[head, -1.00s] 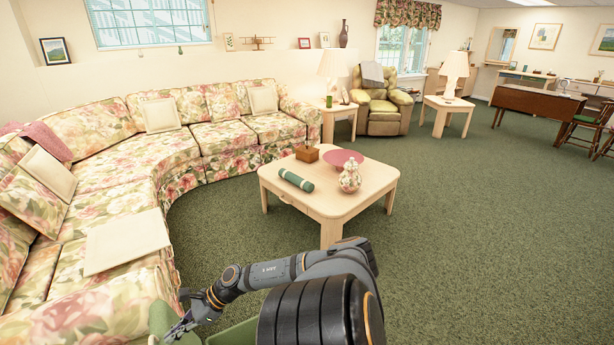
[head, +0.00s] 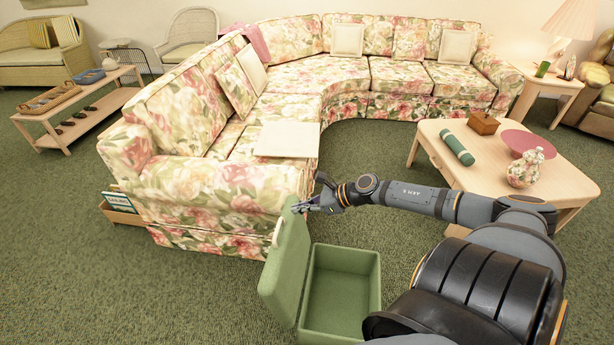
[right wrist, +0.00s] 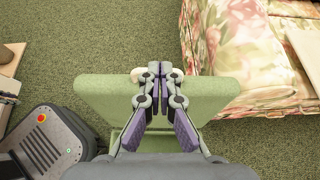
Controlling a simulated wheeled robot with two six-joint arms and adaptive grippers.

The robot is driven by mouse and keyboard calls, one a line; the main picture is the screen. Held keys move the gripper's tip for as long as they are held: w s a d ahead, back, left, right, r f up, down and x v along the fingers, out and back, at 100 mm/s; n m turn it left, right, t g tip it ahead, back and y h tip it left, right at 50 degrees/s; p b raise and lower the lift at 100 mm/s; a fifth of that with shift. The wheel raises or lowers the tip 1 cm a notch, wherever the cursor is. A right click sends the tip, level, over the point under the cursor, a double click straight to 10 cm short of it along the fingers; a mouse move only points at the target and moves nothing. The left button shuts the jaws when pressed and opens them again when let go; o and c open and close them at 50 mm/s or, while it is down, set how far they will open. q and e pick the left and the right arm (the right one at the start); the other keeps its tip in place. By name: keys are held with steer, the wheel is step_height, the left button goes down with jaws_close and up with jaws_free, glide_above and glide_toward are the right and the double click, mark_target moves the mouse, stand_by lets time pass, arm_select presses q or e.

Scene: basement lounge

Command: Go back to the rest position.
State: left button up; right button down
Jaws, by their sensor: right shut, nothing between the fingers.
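My right gripper (head: 305,207) is shut and empty. It is at the top edge of the raised lid (head: 284,262) of a green box. In the right wrist view the closed fingertips (right wrist: 158,68) lie over the lid's top edge (right wrist: 100,90); I cannot tell whether they touch it. The box (head: 345,290) stands open on the carpet, its inside looking empty. The lid leans up on its left side, with a pale handle (head: 277,232). My left gripper is not in view.
The floral sofa (head: 225,178) stands just behind the box. A wooden coffee table (head: 430,140) with a green roll, a wooden box, a pink bowl and a patterned jar is at the right. A low bench (head: 85,127) is at the far left. Carpet is free at the left front.

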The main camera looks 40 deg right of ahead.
steer(key=s+d+f+m+t+h+p, duration=0.1)
steer(key=d+f+m+t+h+p, duration=0.35)
steer(key=d+m, duration=0.8)
steer(key=s+d+f+m+g+h, duration=0.1)
steer(key=s+f+m+g+h, duration=0.1)
steer(key=s+f+m, duration=0.35)
steer(key=s+d+f+m+g+h, duration=0.1)
steer(key=s+f+m+h, duration=0.15)
steer(key=f+m, duration=0.5)
steer(key=s+a+f+m+g+h+p, duration=0.1)
steer(key=s+a+f+m+g, duration=0.3)
steer(key=s+f, duration=0.35)
steer(key=s+a+f+m+g+p, duration=0.15)
steer(key=s+a+f+m, duration=0.25)
steer(key=s+f+m, duration=0.4)
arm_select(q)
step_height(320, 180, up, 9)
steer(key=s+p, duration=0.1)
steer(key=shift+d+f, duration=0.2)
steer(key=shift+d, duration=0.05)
arm_select(e)
steer(key=s+a+f+m+g+y, duration=0.1)
steer(key=s+a+f+m+g, duration=0.1)
steer(key=s+a, duration=0.5)
steer(key=s+a+f+m+g+y, duration=0.1)
steer(key=s+a+f+m+g, duration=0.1)
steer(key=s+a, duration=0.5)
steer(key=shift+s+a+f+m, duration=0.25)
steer(key=shift+a+f+m, duration=0.3)
steer(key=shift+m, duration=0.4)
